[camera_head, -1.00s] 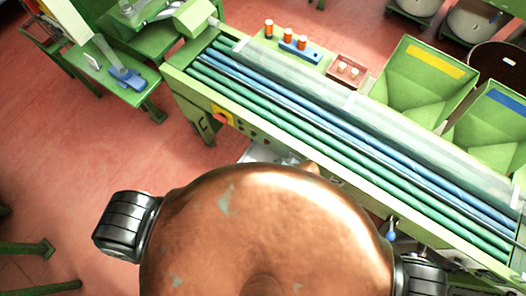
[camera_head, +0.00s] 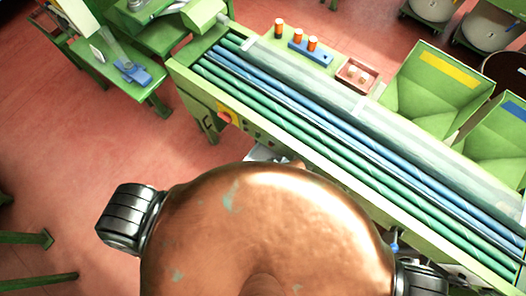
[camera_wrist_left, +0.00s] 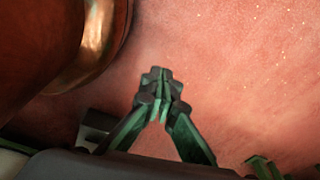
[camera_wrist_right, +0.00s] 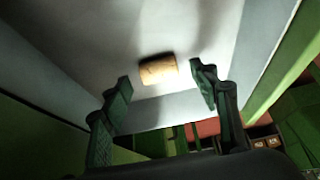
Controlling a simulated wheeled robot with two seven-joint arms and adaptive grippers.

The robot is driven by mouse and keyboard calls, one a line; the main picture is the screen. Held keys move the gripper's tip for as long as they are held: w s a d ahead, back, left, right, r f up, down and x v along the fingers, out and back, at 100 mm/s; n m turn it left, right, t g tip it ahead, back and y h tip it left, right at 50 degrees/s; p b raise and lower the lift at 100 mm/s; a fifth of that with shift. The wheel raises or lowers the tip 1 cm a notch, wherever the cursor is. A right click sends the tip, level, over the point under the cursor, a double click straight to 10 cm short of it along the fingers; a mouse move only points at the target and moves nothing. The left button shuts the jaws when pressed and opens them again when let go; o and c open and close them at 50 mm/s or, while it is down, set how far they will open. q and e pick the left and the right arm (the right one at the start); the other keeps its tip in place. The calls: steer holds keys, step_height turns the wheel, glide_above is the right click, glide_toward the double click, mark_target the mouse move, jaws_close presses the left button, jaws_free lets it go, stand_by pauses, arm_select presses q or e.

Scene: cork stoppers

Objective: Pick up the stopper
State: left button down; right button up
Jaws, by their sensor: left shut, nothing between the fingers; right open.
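A tan cork stopper (camera_wrist_right: 158,69) lies on its side on a pale surface in the right wrist view. My right gripper (camera_wrist_right: 160,85) is open, with one finger to the left of the stopper and the other to the right. The stopper is a little beyond the fingertips, and neither finger visibly touches it. My left gripper (camera_wrist_left: 158,80) is shut and empty above the red floor. Neither gripper shows in the head view, where my copper-coloured body covers the lower middle.
A green machine (camera_head: 182,75) with long green and blue rollers runs across the head view. A blue block (camera_head: 312,55) with orange-topped pieces and a brown tray (camera_head: 345,82) stand behind it. Green hoppers (camera_head: 428,98) stand at right. Open red floor (camera_head: 75,150) lies at left.

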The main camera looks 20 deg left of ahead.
steer(key=shift+w+a+f, duration=0.1)
steer(key=shift+a+f, duration=0.2)
steer(key=shift+f, duration=0.35)
steer(key=shift+c, duration=0.3)
steer(key=c, duration=0.8)
arm_select(q)
steer(key=shift+s+a+f, duration=0.1)
steer(key=shift+s+f, duration=0.1)
steer(key=shift+s, duration=0.5)
steer(key=shift+w, duration=0.1)
arm_select(e)
steer(key=shift+r, duration=0.15)
